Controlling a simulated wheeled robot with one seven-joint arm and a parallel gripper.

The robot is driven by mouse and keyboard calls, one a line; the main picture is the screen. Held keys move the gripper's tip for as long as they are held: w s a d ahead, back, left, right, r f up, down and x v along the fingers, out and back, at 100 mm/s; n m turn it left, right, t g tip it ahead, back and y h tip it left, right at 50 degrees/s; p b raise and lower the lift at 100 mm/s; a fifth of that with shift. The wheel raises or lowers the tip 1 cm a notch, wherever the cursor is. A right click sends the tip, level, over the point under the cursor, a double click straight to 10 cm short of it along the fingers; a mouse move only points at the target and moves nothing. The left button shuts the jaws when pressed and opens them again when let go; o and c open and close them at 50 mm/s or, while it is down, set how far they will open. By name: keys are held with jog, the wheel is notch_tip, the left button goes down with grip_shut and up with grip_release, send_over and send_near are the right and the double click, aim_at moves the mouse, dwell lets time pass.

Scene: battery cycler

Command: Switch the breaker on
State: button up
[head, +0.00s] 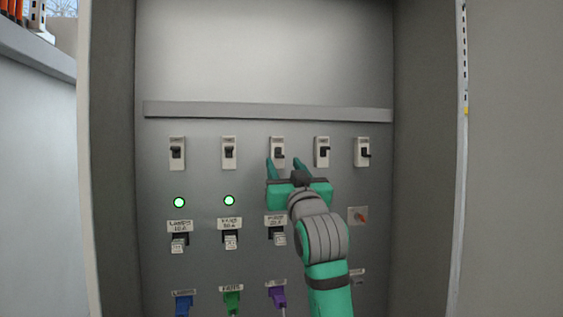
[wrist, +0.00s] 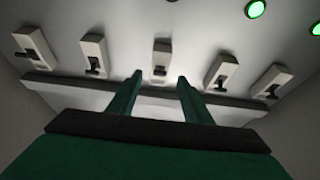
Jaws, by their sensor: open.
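Several white breakers with black levers sit in a row on the grey panel. The middle breaker (head: 277,144) is directly ahead of my gripper (head: 284,162). In the wrist view the middle breaker (wrist: 161,48) shows between and beyond the two green fingertips of my gripper (wrist: 160,78). My gripper is open and empty, with one finger to each side of that breaker's lever. I cannot tell whether a finger touches it. Its lever position is too small to read surely. My gripper and arm hide part of the panel below this breaker.
Other breakers stand close on both sides, such as the second (head: 228,144) and fourth (head: 321,144). Two green lamps (head: 179,202) (head: 229,200) glow below the left two. Labelled switches, coloured plugs and a red knob (head: 361,216) lie lower. A grey rail (head: 268,111) runs above.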

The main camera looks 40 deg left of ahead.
aim_at(280, 158)
jog(key=shift+x, duration=1.8)
jog(key=shift+w, duration=0.1)
jog(key=shift+c, duration=0.3)
jog(key=c, duration=1)
